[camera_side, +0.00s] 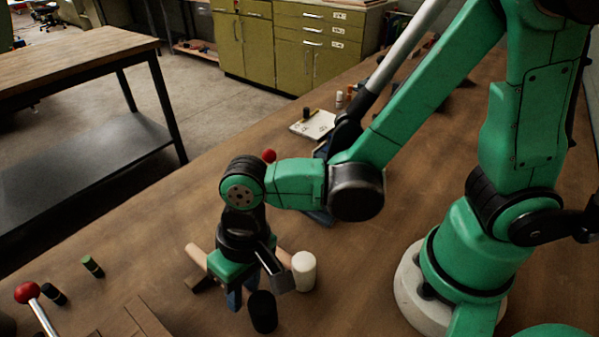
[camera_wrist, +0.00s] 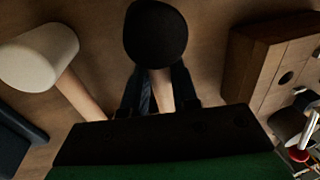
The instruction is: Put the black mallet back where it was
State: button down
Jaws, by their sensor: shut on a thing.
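The black mallet's dark round head (camera_side: 263,312) shows just in front of my gripper (camera_side: 243,291) in the side view. In the wrist view the black head (camera_wrist: 155,33) is at top centre, with its pale wooden handle (camera_wrist: 162,88) running down between my two fingers. My gripper (camera_wrist: 159,92) is shut on this handle. Most of the handle is hidden by my gripper in the side view. Whether the mallet touches the table is not clear. A white-headed mallet (camera_side: 303,271) lies beside it to the right; it is at upper left in the wrist view (camera_wrist: 40,55).
A wooden block with holes (camera_wrist: 270,70) is at right in the wrist view. In the side view a red-knobbed rod (camera_side: 28,292), a black cylinder (camera_side: 54,294) and a green cylinder (camera_side: 92,266) are at left. A notepad (camera_side: 314,125) lies farther back.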

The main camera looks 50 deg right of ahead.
jog(key=shift+f, duration=0.45)
jog(key=shift+f, duration=0.15)
jog(key=c, duration=0.7)
grip_release()
jog(key=shift+o, duration=0.2)
notch_tip(320, 180, up, 12)
jog(key=d, duration=0.2)
jog(key=w+d+t+h, duration=0.1)
jog(key=w+d+t, duration=0.1)
jog(key=d, duration=0.6)
jog(key=w+d+t+h, duration=0.1)
jog(key=w+d+t, duration=0.1)
jog(key=d+t, duration=0.3)
jog(key=d, duration=0.3)
jog(key=shift+w+d+r, duration=0.2)
